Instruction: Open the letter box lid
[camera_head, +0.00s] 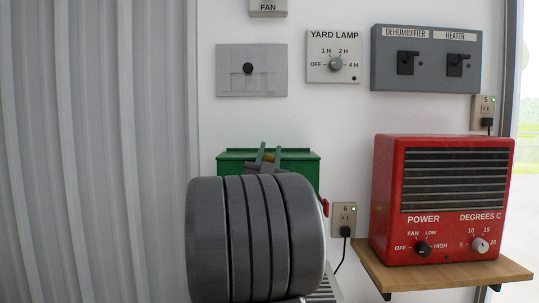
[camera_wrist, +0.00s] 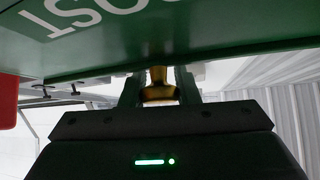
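The green letter box (camera_head: 234,165) hangs on the white wall, mostly hidden behind my arm in the head view. In the wrist view its green face (camera_wrist: 200,30) fills the top, with white lettering upside down. A brass knob (camera_wrist: 158,76) stands out at the edge of that green face. My gripper (camera_wrist: 160,92) has one finger on each side of the knob, with no clear gap, and appears shut on it. In the head view my fingertips (camera_head: 269,155) show in front of the box. The lid looks closed, but much of it is hidden.
A red heater (camera_head: 442,195) stands on a wooden shelf (camera_head: 450,275) at right. Outlet 6 (camera_head: 343,218) with a plugged cord is close right of the box. Switch panels (camera_head: 426,58) and the yard lamp dial (camera_head: 333,58) are above. Corrugated metal (camera_head: 95,150) covers the left.

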